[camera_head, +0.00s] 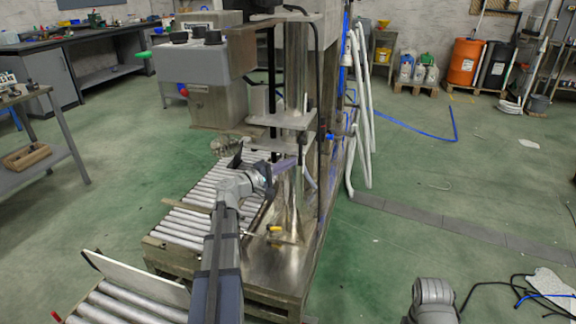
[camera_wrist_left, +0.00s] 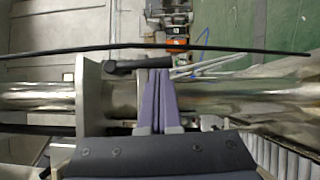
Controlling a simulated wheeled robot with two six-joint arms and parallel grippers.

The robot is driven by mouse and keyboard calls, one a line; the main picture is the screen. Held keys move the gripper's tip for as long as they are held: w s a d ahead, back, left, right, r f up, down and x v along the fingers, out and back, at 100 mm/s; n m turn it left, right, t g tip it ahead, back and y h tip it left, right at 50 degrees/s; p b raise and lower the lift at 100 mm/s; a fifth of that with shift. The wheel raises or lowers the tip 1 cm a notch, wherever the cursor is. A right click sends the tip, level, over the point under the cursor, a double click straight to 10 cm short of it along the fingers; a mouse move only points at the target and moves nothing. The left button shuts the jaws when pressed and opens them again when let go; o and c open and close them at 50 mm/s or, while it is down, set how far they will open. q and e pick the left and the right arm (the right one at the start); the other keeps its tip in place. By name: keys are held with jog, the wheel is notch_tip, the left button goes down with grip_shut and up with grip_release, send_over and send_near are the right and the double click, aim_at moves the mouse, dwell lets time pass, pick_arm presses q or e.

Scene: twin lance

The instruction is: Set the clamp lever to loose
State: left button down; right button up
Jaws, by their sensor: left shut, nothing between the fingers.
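My left gripper (camera_head: 290,164) reaches to the metal column of the machine; its purple fingers are shut and empty. In the left wrist view the shut fingertips (camera_wrist_left: 158,73) are right at the end of a short black lever (camera_wrist_left: 138,66), which looks like the clamp lever. The lever sits beside a metal collar (camera_wrist_left: 122,95) on the shiny column (camera_wrist_left: 225,97). I cannot tell whether the fingertips touch the lever. In the head view I cannot make out the lever clearly. My right gripper is not in view; only part of that arm shows at the bottom right.
The machine's grey head box (camera_head: 192,65) is left of the column. A roller conveyor (camera_head: 185,222) lies left of my left arm. White hoses (camera_head: 364,110) hang at the right side. A black cable (camera_wrist_left: 210,47) crosses the wrist view. The green floor at right is mostly clear.

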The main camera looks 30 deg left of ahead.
pick_arm(q)
jog(key=w+d+r+n+t+y+b, duration=0.1)
jog(key=w+d+r+n+t+b, duration=0.1)
jog(key=d+n, duration=0.7)
jog(key=shift+w+d+r+t+y+b, duration=0.25)
jog(key=shift+r+t+b, duration=0.7)
jog(key=shift+t, duration=0.55)
jog(key=shift+s, duration=0.1)
jog(key=shift+f, duration=0.2)
